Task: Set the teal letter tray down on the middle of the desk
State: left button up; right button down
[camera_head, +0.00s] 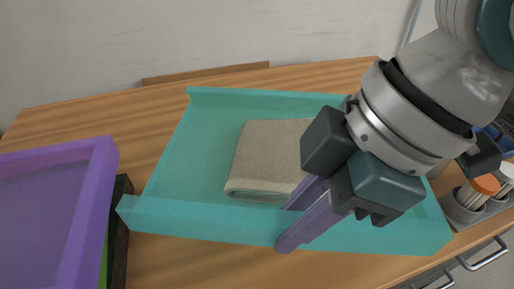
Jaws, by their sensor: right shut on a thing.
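The teal letter tray (190,215) is over the wooden desk in the head view, spanning the middle of the picture. A folded beige cloth (265,155) lies inside it. My right gripper (286,226) comes in from the upper right and is shut on the tray's near wall, with one finger inside and one outside. The gripper and wrist hide the tray's right part. I cannot tell whether the tray's underside touches the desk (75,120). My left gripper is not in view.
A purple tray (75,215) is at the left, with a dark-edged thing (119,230) beside it, close to the teal tray's left corner. Cups with an orange-topped item (484,186) stand at the right. Drawer handles (485,255) show at the lower right. Bare desk shows behind the teal tray.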

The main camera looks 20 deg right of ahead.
notch_tip(320, 180, down, 8)
jog(key=shift+f+b, duration=0.1)
jog(key=shift+b, duration=0.6)
jog(key=shift+f+b, duration=0.4)
jog(key=shift+f, duration=1.5)
jog(key=shift+f, duration=0.15)
jog(key=c, duration=0.7)
grip_release()
